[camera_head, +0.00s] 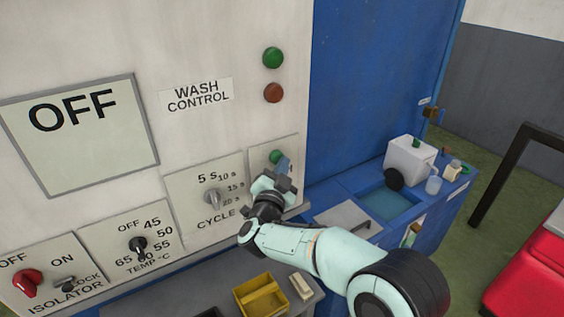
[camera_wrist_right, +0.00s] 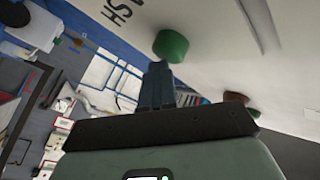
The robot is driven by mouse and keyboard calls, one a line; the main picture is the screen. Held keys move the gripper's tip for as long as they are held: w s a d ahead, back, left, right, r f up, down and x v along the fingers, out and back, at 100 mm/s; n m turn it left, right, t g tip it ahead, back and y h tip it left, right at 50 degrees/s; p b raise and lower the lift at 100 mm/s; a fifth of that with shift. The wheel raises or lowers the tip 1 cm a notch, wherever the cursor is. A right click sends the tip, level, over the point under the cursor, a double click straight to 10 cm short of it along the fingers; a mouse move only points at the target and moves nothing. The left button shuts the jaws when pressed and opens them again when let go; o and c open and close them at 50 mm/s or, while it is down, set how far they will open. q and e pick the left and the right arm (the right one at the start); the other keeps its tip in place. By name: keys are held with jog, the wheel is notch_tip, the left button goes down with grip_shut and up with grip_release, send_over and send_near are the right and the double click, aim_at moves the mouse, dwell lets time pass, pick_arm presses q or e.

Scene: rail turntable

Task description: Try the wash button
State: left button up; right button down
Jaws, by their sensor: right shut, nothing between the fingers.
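The green wash button (camera_head: 275,157) sits on a small plate right of the cycle dial, partly hidden behind my right gripper (camera_head: 285,167). In the right wrist view the green button (camera_wrist_right: 171,45) is just beyond the tips of my shut, empty right gripper (camera_wrist_right: 158,66), beside partly visible lettering. I cannot tell whether the fingertips touch it. The display (camera_head: 110,145) reads OFF. A green lamp (camera_head: 273,57) and a dull red lamp (camera_head: 273,93) are above, right of the WASH CONTROL label (camera_head: 197,95). My left gripper is not in view.
The cycle dial (camera_head: 212,197), temperature dial (camera_head: 138,244) and red isolator knob (camera_head: 28,282) line the panel. A yellow tray (camera_head: 260,297) and a small pale block (camera_head: 300,287) lie below. A blue bench (camera_head: 345,185) with a white container (camera_head: 410,158) stands at the right.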

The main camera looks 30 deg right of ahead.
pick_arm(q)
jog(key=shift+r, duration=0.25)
pick_arm(e)
jog(key=shift+w+a+r, duration=0.2)
jog(key=shift+w+a, duration=0.2)
jog(key=shift+w, duration=0.1)
dwell(0.3)
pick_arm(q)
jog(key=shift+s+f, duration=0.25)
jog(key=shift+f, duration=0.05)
pick_arm(e)
jog(key=shift+f, duration=0.1)
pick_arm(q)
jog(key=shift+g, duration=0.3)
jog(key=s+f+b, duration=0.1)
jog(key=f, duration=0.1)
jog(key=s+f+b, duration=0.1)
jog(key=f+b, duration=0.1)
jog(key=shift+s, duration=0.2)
pick_arm(e)
jog(key=s, duration=0.5)
jog(key=shift+s+d+f, duration=0.1)
jog(key=shift+d+f, duration=0.2)
jog(key=shift+d, duration=0.05)
jog(key=shift+d, duration=0.1)
